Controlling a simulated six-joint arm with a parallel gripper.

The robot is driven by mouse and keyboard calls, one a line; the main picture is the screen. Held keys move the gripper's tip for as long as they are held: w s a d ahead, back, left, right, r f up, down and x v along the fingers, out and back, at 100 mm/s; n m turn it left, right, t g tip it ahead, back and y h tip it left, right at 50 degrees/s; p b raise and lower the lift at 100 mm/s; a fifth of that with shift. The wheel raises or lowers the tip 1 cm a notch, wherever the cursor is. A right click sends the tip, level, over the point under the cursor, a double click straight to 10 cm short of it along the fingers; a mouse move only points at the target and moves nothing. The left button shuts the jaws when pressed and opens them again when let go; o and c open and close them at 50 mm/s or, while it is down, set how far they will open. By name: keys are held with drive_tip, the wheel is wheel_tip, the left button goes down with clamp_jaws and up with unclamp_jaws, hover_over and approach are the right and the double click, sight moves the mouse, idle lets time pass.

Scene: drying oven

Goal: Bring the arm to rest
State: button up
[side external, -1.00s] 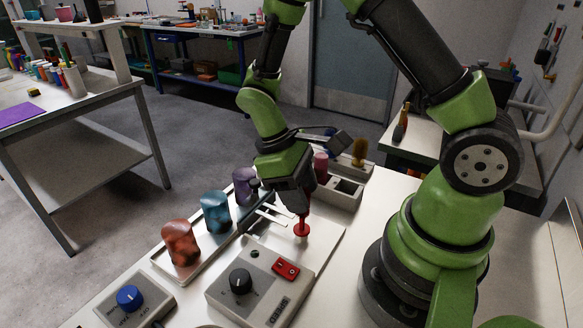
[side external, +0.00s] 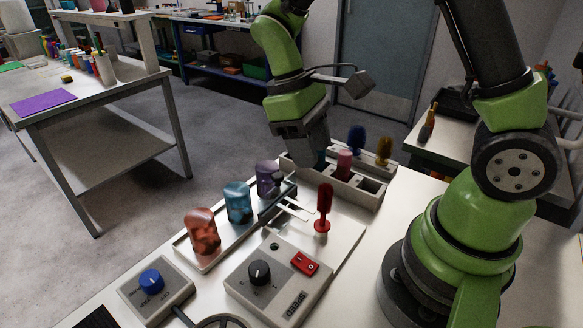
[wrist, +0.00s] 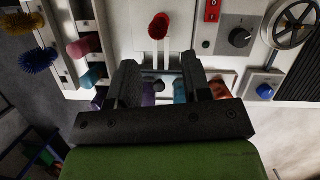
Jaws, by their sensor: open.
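My gripper (side external: 318,155) is raised above the bench, between the row of coloured jars and the compartment box, with my wrist tilted. In the wrist view its two fingers (wrist: 165,85) are apart with nothing held between them. A red upright tool (side external: 324,205) stands on the white plate in front of my gripper, apart from it. It also shows in the wrist view (wrist: 159,26), by two pale prongs (wrist: 161,52).
Red (side external: 202,232), teal (side external: 238,203) and purple (side external: 268,180) jars stand on a tray. A compartment box (side external: 368,192) holds a pink cylinder (side external: 344,163) and blue (side external: 357,140) and yellow (side external: 384,150) brushes. A speed control box (side external: 275,285) and blue-knob box (side external: 158,292) are in front.

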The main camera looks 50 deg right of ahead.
drive_tip(key=s+a+r+m+t+y, duration=0.1)
drive_tip(key=s+r+m+t, duration=0.2)
drive_tip(key=r, duration=0.4)
drive_tip(key=s+a+r+m+t+y, duration=0.1)
drive_tip(key=s+r+m+t, duration=0.2)
drive_tip(key=s+r+t, duration=0.3)
drive_tip(key=shift+s+r+t+y, duration=0.25)
drive_tip(key=shift+r+t+y, duration=0.15)
drive_tip(key=shift+t, duration=0.6)
